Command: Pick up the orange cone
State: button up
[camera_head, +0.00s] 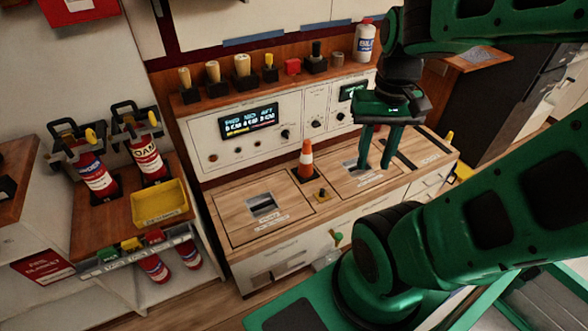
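The orange cone (306,160), with a white band, stands upright on a dark square base on the wooden counter (232,208). It is near the middle of the counter, in front of the control panel. My green gripper (375,164) points down to the right of the cone, over the right part of the counter. Its two fingers are apart with nothing visible between them. The gripper does not touch the cone.
A yellow bin (160,202) and extinguishers are left.

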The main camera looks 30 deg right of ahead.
aim_at(305, 172)
jog(key=u, duration=0.9)
jog(key=k, duration=0.6)
jog(key=z, duration=1.05)
jog(key=i, duration=1)
